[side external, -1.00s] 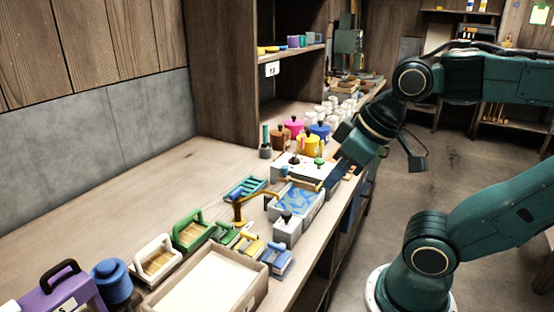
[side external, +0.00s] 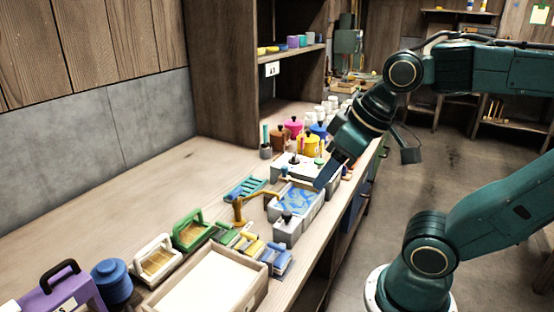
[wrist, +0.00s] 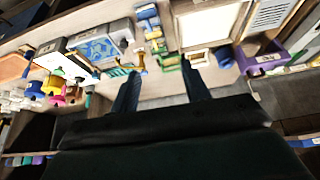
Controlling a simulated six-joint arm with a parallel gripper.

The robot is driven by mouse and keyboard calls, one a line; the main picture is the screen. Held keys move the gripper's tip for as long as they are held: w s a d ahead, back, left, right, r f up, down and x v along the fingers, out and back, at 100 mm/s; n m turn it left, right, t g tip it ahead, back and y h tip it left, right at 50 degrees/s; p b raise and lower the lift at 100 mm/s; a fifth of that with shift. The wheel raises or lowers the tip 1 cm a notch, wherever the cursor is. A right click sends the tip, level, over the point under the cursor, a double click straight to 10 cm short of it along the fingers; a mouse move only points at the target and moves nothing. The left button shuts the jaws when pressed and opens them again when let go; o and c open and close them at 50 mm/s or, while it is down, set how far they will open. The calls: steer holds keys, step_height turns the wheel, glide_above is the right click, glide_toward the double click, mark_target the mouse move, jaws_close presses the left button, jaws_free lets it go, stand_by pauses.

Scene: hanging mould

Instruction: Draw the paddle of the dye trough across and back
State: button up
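The dye trough is a grey box (side external: 316,211) filled with blue marbled liquid (side external: 292,198); its blue pattern also shows at the upper left of the wrist view (wrist: 97,49). I cannot clearly make out the paddle; part of the trough's far end is hidden behind my gripper. An orange-brown bent handle (side external: 239,208) stands beside the trough on its left. My gripper (side external: 322,183) points down over the trough's right, far end in the side view. In the wrist view my gripper (wrist: 160,70) has its two fingers well apart, with nothing visible between them.
A white-topped box (side external: 288,172) and coloured pots (side external: 293,126) stand beyond the trough. Small blue and yellow rollers (side external: 275,258), green (side external: 190,231) and white (side external: 156,259) handled frames and a pale tray (side external: 215,285) are nearer.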

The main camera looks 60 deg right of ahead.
steer(key=w+d+r+m+g, duration=0.15)
steer(key=w+d+r, duration=0.3)
steer(key=w, duration=0.45)
steer(key=m+g, duration=0.4)
steer(key=m, duration=0.3)
glide_above(285, 166)
step_height(285, 166, down, 13)
steer(key=shift+a+f, duration=0.1)
steer(key=shift+a, duration=0.1)
steer(key=shift+f, duration=0.15)
step_height(285, 166, down, 14)
steer(key=shift+r, duration=0.25)
jaws_close()
